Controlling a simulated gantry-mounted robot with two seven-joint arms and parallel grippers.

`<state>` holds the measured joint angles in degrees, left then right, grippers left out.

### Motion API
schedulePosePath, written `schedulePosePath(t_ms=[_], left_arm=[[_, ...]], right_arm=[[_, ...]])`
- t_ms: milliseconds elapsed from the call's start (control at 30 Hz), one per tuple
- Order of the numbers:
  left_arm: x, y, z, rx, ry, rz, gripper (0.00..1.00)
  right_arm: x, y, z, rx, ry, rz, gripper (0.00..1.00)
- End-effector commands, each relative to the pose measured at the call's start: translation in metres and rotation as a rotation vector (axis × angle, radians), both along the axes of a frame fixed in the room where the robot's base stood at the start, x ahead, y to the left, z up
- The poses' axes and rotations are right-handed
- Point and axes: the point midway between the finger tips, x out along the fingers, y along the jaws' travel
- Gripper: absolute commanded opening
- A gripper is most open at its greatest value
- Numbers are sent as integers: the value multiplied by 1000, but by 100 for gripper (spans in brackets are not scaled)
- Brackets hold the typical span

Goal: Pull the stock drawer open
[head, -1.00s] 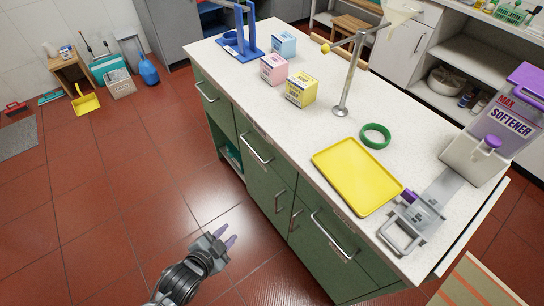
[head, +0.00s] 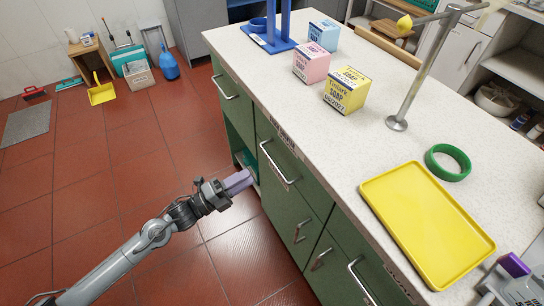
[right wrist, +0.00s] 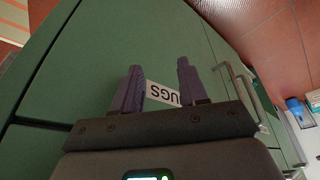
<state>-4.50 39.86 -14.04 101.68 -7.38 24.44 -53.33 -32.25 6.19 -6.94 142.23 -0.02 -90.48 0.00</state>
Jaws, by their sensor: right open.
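The green counter front carries several closed drawers and doors with metal bar handles. I cannot tell which drawer is the stock one. In the right wrist view, my right gripper (right wrist: 158,85) is open and empty, facing a green panel (right wrist: 95,50) whose label (right wrist: 163,94) reads partly "UGS", inverted.
The countertop holds a yellow tray (head: 425,225), green ring (head: 448,162), metal stand (head: 415,90), blue stand (head: 268,35) and soap boxes (head: 347,90). Red tiled floor (head: 100,220) left of the counter is mostly clear. A yellow dustpan (head: 101,92) lies farther back.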

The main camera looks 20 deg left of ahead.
Motion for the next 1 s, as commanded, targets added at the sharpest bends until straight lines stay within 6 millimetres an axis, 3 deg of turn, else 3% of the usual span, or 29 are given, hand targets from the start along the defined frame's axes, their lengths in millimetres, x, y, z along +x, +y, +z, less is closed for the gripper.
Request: schedulePosePath(t_ms=[167,600,1000], left_arm=[[19,-14,4,-2,-5,0,30],[68,-54,17,-3,-3,1,30],[77,-62,20,-1,1,1,30]], right_arm=[[-12,-2,-18,-7,32,3,43],[-6,-5,-35,-18,18,9,43],[-7,-3,-38,-10,19,4,43]])
